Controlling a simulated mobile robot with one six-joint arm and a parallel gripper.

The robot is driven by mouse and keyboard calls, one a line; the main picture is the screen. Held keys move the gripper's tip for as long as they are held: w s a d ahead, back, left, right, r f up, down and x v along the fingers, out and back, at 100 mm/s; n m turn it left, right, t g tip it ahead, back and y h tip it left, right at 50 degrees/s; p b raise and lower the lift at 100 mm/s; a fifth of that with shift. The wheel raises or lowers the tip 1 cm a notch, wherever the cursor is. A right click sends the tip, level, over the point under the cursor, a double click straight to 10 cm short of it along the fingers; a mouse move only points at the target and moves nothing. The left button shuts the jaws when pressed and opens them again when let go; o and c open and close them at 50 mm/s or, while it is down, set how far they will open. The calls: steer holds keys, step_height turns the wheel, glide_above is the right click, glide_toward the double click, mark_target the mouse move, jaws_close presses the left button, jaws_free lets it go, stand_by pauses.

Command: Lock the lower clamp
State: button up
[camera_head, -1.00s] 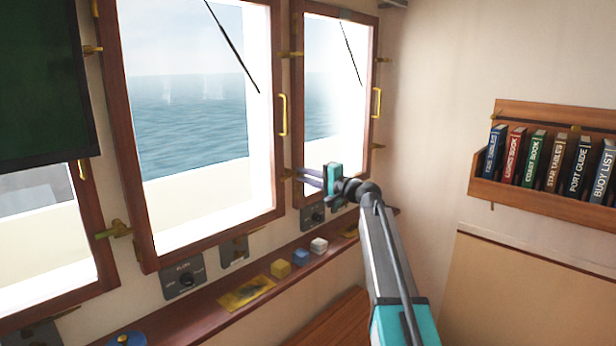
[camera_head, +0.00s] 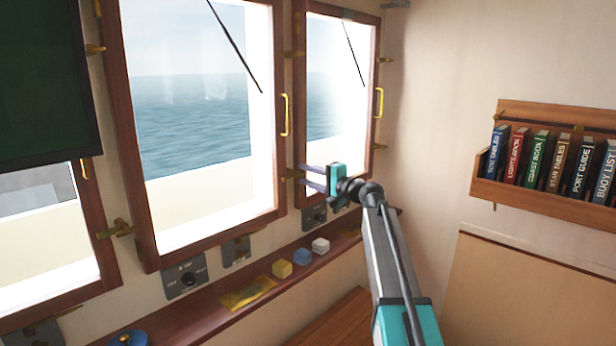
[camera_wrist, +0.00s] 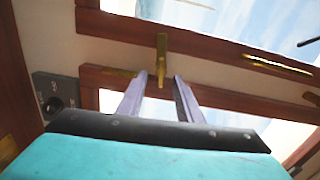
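The lower brass clamp (camera_head: 291,174) sits on the frame post between the middle and right windows in the head view. In the wrist view the clamp (camera_wrist: 161,50) is a brass bar across the wall strip between two wooden frames. My gripper (camera_head: 306,180) reaches to it from the right. In the wrist view my gripper (camera_wrist: 160,78) is open, its two pale fingers apart. The near end of the clamp lies between the fingertips. I cannot tell whether they touch it.
A brass window handle (camera_head: 286,115) is above the clamp. Below, a wooden ledge (camera_head: 190,318) carries a yellow block (camera_head: 282,269), a blue block (camera_head: 302,257) and a white block (camera_head: 320,245). Switch panels line the wall. A book rack (camera_head: 540,195) hangs at the right.

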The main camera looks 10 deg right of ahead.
steer(key=b+v, duration=0.2)
steer(key=v, duration=1.1)
steer(key=shift+b, duration=0.4)
steer(key=shift+s+d, duration=0.1)
steer(key=shift+s, duration=0.05)
